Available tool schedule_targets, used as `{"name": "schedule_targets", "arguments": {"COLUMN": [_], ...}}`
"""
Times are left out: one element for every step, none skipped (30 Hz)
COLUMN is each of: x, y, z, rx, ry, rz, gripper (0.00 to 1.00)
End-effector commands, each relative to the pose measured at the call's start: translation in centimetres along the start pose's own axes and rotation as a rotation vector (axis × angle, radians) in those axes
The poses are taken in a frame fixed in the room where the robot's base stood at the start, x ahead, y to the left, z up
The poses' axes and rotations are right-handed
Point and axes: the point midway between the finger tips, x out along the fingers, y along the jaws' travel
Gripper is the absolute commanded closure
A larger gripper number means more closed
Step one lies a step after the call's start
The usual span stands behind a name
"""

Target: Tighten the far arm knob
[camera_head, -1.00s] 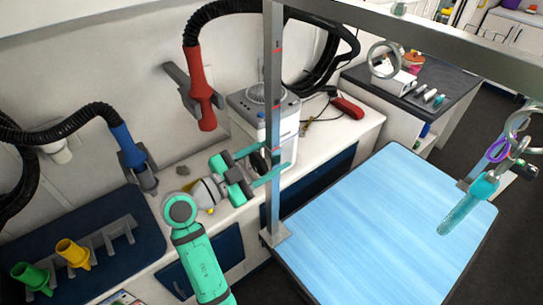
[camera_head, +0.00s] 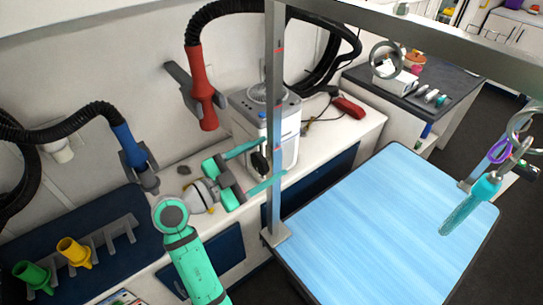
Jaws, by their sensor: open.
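A black knob (camera_head: 260,162) sits on the left side of the upright metal post (camera_head: 274,110) at the table's left corner. My gripper (camera_head: 268,164), with green fingers, is open. One finger is above the knob and the other below it, with the knob between them near the tips. I cannot tell whether either finger touches it. Another dark knob-like part (camera_head: 526,171) shows by the second post at the right edge, partly cut off. An overhead metal bar (camera_head: 420,40) runs from the left post to the upper right.
The blue grooming table (camera_head: 370,225) fills the right. A grey-white machine (camera_head: 285,130) stands on the counter behind the post. A red dryer nozzle (camera_head: 206,103) and a blue nozzle (camera_head: 130,145) hang nearby.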

Motion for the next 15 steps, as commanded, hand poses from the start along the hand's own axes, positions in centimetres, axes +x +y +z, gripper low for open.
{"name": "schedule_targets", "arguments": {"x": [-1.1, -1.7, -2.4, -3.0, -3.6, -4.4, -4.9, -5.4, -6.0, -6.5, -6.9, -7.3, -7.6, -7.9, -8.2], "y": [-0.1, -0.1, -0.1, -0.1, -0.1, -0.1, -0.1, -0.1, -0.1, -0.1, -0.1, -0.1, -0.1, -0.1, -0.1], "z": [0.0, 0.1, 0.1, 0.1, 0.1, 0.1, 0.1, 0.1, 0.1, 0.1, 0.1, 0.1, 0.1, 0.1, 0.1], "rx": [0.0, 0.0, 0.0, 0.0, 0.0, 0.0, -0.001, -0.001, 0.0, 0.0, 0.0, 0.0, 0.0, 0.0, 0.0], "ry": [-0.001, -0.002, -0.002, -0.001, -0.002, -0.002, -0.001, -0.002, -0.002, -0.001, -0.001, -0.001, -0.001, -0.001, 0.0], "rz": [-0.005, -0.005, -0.005, -0.005, -0.005, -0.005, -0.005, -0.004, -0.004, -0.005, -0.004, -0.003, -0.003, -0.003, -0.003], "gripper": [0.31, 0.31, 0.31, 0.31, 0.31, 0.31, 0.31, 0.31, 0.31, 0.31, 0.31, 0.31, 0.31, 0.31, 0.31]}}
